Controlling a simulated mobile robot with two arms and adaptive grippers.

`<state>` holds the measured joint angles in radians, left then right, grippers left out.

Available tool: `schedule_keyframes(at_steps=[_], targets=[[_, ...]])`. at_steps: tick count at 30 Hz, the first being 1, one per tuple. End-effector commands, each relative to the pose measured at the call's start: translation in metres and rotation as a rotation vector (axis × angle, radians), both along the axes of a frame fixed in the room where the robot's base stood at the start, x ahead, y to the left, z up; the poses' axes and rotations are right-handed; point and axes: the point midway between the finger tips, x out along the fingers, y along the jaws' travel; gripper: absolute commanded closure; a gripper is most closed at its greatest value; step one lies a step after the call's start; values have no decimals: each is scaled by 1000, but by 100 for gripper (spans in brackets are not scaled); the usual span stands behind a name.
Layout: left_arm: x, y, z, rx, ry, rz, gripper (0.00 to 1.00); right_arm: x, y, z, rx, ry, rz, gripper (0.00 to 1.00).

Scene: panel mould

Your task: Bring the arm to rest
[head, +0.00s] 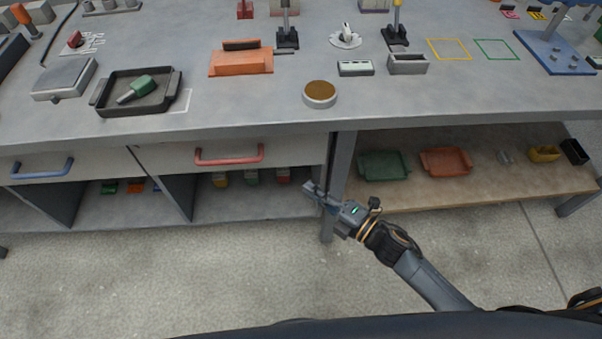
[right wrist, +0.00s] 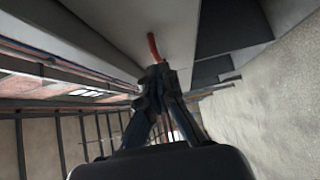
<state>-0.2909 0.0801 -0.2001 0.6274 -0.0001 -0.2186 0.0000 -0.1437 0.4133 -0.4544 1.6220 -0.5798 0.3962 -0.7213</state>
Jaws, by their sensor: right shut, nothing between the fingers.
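My right gripper (head: 317,190) is in front of the workbench, below the front edge of its top and close to the table leg in the head view. Its arm comes in from the lower right. In the right wrist view its fingers (right wrist: 158,78) are closed together with nothing between them. A red drawer handle (right wrist: 153,46) shows just beyond the fingertips there. How far apart they are I cannot tell. My left gripper is in neither view.
The workbench top (head: 240,125) holds a black tray (head: 135,109), an orange block (head: 240,64) and a round brown-topped dish (head: 319,94). The red handle (head: 229,155) and a blue handle (head: 42,169) stick out below. A lower shelf (head: 480,185) holds several trays. The floor in front is clear.

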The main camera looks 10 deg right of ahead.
Motion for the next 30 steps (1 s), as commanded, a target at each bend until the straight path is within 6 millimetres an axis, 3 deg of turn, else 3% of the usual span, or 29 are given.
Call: schedule_keyframes(at_steps=[7, 10, 14, 17, 20, 23, 27, 30], targets=[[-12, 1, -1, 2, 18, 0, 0, -3, -3, 0, 1, 1, -2, 100], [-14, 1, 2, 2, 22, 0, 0, -1, -10, -11, 13, 51, -32, 100], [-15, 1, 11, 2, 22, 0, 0, 2, -39, -62, 75, 257, -166, 100], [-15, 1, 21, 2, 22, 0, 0, -11, -73, -123, 156, 496, -335, 100], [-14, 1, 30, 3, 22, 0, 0, -42, -105, -187, 245, 736, -523, 100], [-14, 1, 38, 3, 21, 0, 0, -89, -131, -243, 328, 955, -711, 100], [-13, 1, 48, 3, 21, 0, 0, -173, -154, -305, 436, 1229, -976, 100], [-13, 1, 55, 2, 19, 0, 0, -241, -162, -336, 501, 1398, -1161, 100]])
